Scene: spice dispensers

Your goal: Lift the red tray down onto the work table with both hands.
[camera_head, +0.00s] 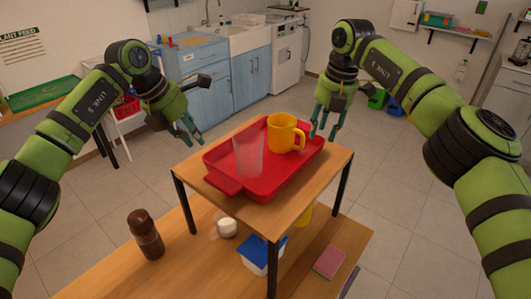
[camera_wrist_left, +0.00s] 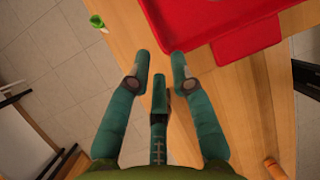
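The red tray (camera_head: 268,186) rests on a small raised wooden stand (camera_head: 285,221) and carries a yellow mug (camera_head: 284,134) and a clear glass (camera_head: 248,157). One tray handle points toward the front left. My left gripper (camera_head: 191,137) hangs open and empty, left of the tray and apart from it. The left wrist view shows its spread fingers (camera_wrist_left: 160,68) over the stand's wood, with the tray corner and handle (camera_wrist_left: 247,40) ahead and to the right. My right gripper (camera_head: 323,132) points down, fingers apart, close to the tray's right far end; whether it touches is unclear.
The work table (camera_head: 110,277) lies below the stand. A dark brown bottle (camera_head: 146,234), a white round item (camera_head: 227,228), a blue-lidded container (camera_head: 262,255) and a pink sponge (camera_head: 329,262) are on it. The table's front left is clear.

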